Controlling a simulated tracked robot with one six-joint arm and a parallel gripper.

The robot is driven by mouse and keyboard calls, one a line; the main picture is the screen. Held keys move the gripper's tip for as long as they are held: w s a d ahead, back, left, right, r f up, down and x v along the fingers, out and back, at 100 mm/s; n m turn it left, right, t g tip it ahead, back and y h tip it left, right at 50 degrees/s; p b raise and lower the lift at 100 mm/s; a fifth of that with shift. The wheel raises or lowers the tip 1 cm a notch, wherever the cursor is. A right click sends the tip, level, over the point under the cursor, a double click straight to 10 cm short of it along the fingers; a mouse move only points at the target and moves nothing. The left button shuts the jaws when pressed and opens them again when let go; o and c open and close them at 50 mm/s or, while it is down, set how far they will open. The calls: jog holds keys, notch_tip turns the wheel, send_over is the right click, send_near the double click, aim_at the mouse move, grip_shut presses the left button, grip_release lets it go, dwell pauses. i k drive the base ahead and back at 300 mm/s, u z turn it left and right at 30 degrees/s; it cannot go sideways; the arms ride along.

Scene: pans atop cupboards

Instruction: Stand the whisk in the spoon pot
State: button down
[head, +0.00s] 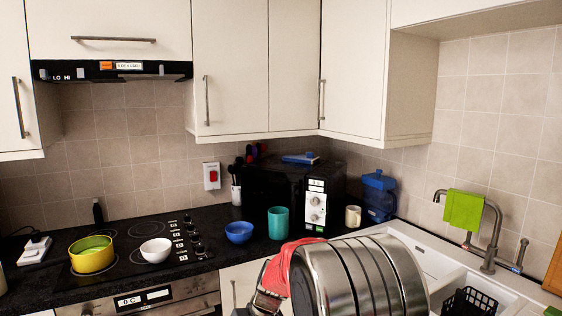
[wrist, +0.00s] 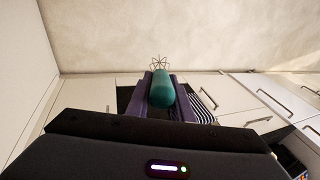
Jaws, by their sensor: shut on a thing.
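The whisk (wrist: 161,89) shows in the wrist view, with a thick teal handle and thin wire loops at its far end. My gripper (wrist: 161,80) is shut on the handle, one purple finger on each side, with the wires pointing away beyond the fingertips. In the head view I cannot make out the whisk or the fingertips. A small white pot (head: 236,195) holding dark, red and blue utensils stands at the back of the worktop, left of the black microwave. It looks like the spoon pot. It is not recognisable in the wrist view.
A blue bowl (head: 239,232) and a teal cup (head: 278,223) stand in front of the microwave (head: 320,205). A white bowl (head: 156,250) and yellow pan (head: 92,257) are on the hob. Wall cupboards (head: 230,65) hang above. The sink (head: 440,265) is at right.

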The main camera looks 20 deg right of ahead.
aim_at(274, 238)
jog(key=i, duration=0.9)
